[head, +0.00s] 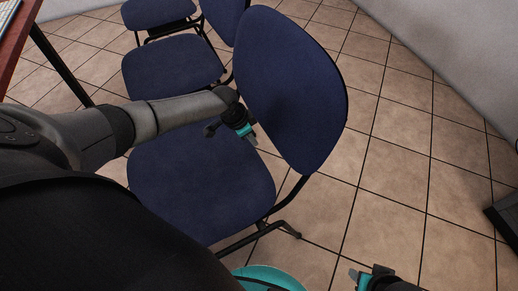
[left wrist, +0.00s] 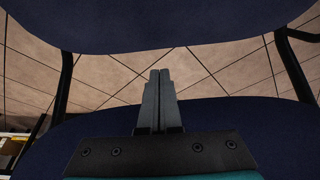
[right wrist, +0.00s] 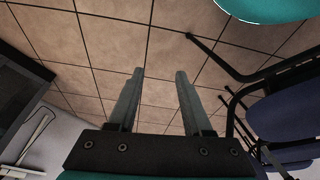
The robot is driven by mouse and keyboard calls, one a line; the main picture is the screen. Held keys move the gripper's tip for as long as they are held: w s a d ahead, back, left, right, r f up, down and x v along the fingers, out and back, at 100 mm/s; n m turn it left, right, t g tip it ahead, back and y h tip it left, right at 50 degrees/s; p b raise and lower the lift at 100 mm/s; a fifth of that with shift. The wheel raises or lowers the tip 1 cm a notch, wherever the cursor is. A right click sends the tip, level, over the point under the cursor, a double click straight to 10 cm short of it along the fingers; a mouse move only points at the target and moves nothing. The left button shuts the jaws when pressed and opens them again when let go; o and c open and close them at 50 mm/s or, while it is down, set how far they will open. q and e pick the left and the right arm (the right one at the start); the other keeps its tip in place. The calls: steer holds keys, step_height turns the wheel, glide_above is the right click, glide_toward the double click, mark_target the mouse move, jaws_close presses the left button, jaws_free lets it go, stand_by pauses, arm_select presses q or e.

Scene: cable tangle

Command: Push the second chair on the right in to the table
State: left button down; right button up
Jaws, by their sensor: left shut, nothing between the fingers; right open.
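The nearest chair has a dark blue seat (head: 200,195) and a tall blue backrest (head: 292,85), on black legs; I cannot tell for certain that it is the second one. My left gripper (head: 250,136) is over its seat, close to the seat side of the backrest; contact is unclear. In the left wrist view its fingers (left wrist: 158,75) are shut and empty, pointing at the gap between seat and backrest. My right gripper (head: 354,276) is open and empty above the floor, at the bottom of the head view. The table (head: 17,32) shows only as a brown edge and dark leg at upper left.
Another blue chair (head: 172,68) stands just beyond, with a further one (head: 157,12) behind it. A dark object (head: 505,215) stands at the right edge. Tiled floor (head: 400,150) is clear behind the nearest chair, up to a pale wall (head: 455,45).

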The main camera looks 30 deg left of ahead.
arm_select(q)
steer(key=b+x, duration=0.2)
steer(key=x, duration=0.2)
steer(key=shift+f+b, duration=0.1)
steer(key=shift+b, duration=0.25)
steer(key=b+x, duration=0.1)
steer(key=x, duration=0.1)
steer(key=shift+w+d+f+b, duration=0.1)
steer(key=shift+w+f+b, duration=0.1)
steer(key=shift+b, duration=0.15)
arm_select(e)
step_height(320, 180, up, 8)
steer(key=w+a+t, duration=0.1)
steer(key=w+t, duration=0.1)
steer(key=shift+w+a+t+y, duration=0.2)
steer(key=shift+a+t+y, duration=0.1)
steer(key=shift+a+y, duration=0.1)
steer(key=shift+f, duration=0.1)
